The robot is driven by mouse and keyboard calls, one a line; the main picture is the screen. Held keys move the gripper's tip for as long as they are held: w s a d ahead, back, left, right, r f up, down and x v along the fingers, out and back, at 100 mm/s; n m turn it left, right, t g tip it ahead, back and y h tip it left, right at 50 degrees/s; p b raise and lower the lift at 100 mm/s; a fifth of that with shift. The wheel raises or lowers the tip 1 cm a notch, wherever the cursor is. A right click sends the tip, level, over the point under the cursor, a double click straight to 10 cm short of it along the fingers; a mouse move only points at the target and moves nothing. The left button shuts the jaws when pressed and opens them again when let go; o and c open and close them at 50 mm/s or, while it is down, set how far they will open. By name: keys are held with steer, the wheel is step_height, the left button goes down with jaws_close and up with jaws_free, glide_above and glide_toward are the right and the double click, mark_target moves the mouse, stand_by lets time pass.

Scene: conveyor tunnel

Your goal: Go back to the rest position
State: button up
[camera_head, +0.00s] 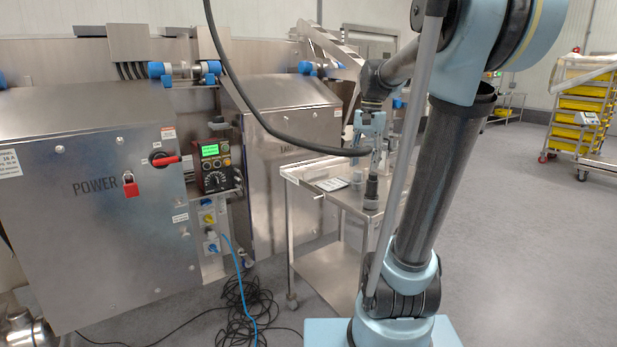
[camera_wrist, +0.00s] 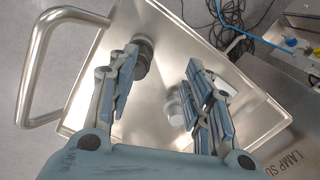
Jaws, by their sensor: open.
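My gripper (camera_head: 374,158) is above the steel cart (camera_head: 328,258) in the head view, pointing down. In the wrist view my gripper (camera_wrist: 162,58) has its two fingers spread apart, with nothing held between them. A dark cylindrical item (camera_wrist: 144,70) shows beside the left finger, partly hidden by it. A pale round item (camera_wrist: 176,108) shows near the right finger, partly hidden. In the head view a dark upright item (camera_head: 371,190) stands on the cart just below the gripper; whether it touches a finger I cannot tell.
Steel cabinets (camera_head: 95,235) marked POWER stand at left, with a control box (camera_head: 213,165) beside them. A flat pale item (camera_head: 332,184) lies on the cart. Black cables (camera_head: 243,305) lie coiled on the floor. A rack of yellow bins (camera_head: 580,110) stands far right; the floor between is clear.

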steer(key=s+d+f+n+t, duration=0.1)
steer(key=s+f+n, duration=0.5)
steer(key=s+f, duration=1.4)
steer(key=shift+s+d+f+n+t+h, duration=0.2)
steer(key=shift+s+d+n+t+h, duration=0.15)
steer(key=shift+s+t, duration=0.35)
steer(key=shift+w, duration=0.15)
steer(key=shift+w+f, duration=0.2)
steer(key=shift+w, duration=0.2)
